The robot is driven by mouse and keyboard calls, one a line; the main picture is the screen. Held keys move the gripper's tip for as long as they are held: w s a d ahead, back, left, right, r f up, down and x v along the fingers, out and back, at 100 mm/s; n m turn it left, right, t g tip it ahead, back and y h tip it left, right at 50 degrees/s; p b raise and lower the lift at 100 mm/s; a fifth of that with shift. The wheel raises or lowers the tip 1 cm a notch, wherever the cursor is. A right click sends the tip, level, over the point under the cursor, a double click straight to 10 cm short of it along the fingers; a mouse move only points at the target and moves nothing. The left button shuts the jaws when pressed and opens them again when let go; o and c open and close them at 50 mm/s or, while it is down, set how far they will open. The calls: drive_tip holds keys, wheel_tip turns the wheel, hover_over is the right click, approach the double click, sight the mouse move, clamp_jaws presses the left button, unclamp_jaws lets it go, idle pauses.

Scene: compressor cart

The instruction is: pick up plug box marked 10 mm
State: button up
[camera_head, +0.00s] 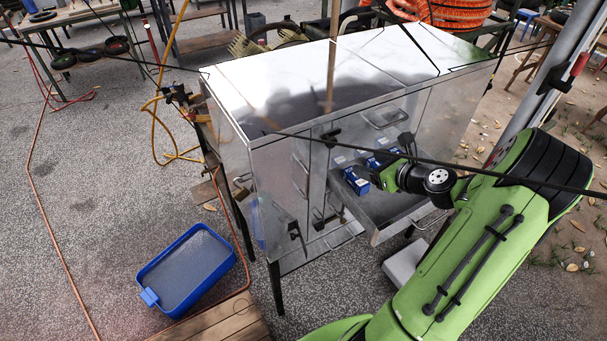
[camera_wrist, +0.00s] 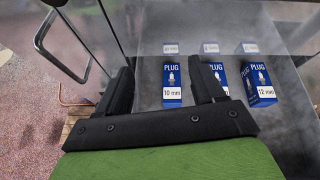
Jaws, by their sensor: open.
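The plug box marked 10 mm (camera_wrist: 172,82) is blue and white and stands leftmost of three similar boxes in the wrist view. Its label faces the camera. In the head view, the front-left blue box (camera_head: 356,182) in the drawer seems to be the same one; its label is unreadable there. My gripper (camera_wrist: 160,68) is open and empty, with the 10 mm box showing between its fingers, nearer the right one. In the head view my gripper (camera_head: 383,179) is beside the boxes, over the drawer. I cannot tell the exact gap.
The boxes stand in an open metal drawer (camera_head: 385,219) of a shiny cabinet (camera_head: 262,160). A box marked 12 mm (camera_wrist: 258,82) is at the right; the right finger partly hides the middle box (camera_wrist: 222,76). A door handle (camera_wrist: 52,50) is left of the gripper. A blue tray (camera_head: 215,285) lies on the ground.

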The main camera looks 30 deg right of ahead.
drive_tip(key=d+m, duration=0.1)
drive_tip(key=m, duration=0.1)
drive_tip(key=b, duration=0.3)
approach(357, 177)
drive_tip(key=w+f, duration=0.2)
drive_tip(key=shift+w+a+f+t, duration=0.15)
drive_tip(key=shift+w+a+t, duration=0.1)
drive_tip(key=shift+w+t, duration=0.15)
drive_tip(key=x, duration=0.7)
drive_tip(key=shift+w+d, duration=0.1)
drive_tip(key=shift+d, duration=0.05)
